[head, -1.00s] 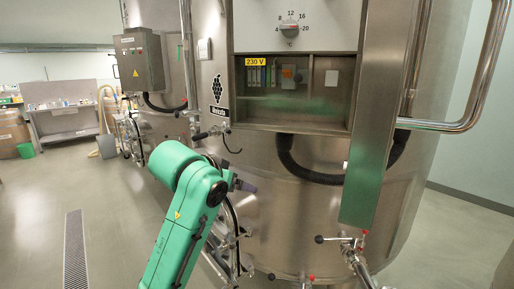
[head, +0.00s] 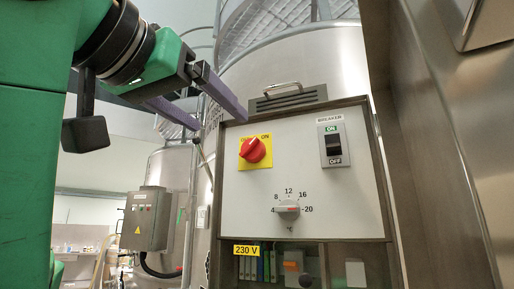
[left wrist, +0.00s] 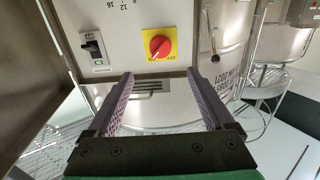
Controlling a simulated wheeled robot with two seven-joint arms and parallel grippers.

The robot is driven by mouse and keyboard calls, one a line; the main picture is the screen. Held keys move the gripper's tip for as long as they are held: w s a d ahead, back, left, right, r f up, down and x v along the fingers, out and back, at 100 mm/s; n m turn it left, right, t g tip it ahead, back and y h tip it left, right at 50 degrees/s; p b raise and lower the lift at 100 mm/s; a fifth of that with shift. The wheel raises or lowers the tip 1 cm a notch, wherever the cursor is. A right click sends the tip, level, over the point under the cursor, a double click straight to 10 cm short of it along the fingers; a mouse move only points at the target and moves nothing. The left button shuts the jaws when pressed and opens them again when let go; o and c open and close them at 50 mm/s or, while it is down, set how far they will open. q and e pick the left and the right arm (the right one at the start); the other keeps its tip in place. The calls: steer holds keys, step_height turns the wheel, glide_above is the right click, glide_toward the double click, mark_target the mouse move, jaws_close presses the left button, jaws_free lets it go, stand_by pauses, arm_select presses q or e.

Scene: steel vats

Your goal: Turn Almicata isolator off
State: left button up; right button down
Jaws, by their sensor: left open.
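The isolator is a red rotary knob (head: 253,150) on a yellow plate at the upper left of a white control panel. ON is printed at the plate's upper right, and the knob's grip slants up toward that side. In the left wrist view, the red knob (left wrist: 159,47) appears upside down beyond the fingertips. My left gripper (head: 220,122) is open and empty, above and left of the knob, not touching it. Its two purple fingers also show in the left wrist view (left wrist: 160,76), spread apart. My right gripper is not in view. No vat name is readable now.
A black breaker switch (head: 333,146) is right of the knob, and a temperature dial (head: 289,210) below. A panel door (head: 432,150) stands open at the right. A metal handle (head: 283,90) tops the panel. A grey electrical box (head: 148,219) is at the left.

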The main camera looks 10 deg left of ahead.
mark_target(248, 144)
arm_select(q)
steer(key=w+p, duration=0.1)
steer(key=w, duration=0.3)
steer(key=w+d+p, duration=0.1)
steer(key=w+p, duration=0.1)
steer(key=w, duration=0.2)
steer(key=w+p, duration=0.2)
steer(key=w, duration=0.3)
steer(key=shift+d, duration=0.4)
steer(key=shift+s+a, duration=0.1)
steer(key=shift+s, duration=0.6)
steer(key=shift+c, duration=0.7)
steer(key=c, duration=0.5)
jaws_close()
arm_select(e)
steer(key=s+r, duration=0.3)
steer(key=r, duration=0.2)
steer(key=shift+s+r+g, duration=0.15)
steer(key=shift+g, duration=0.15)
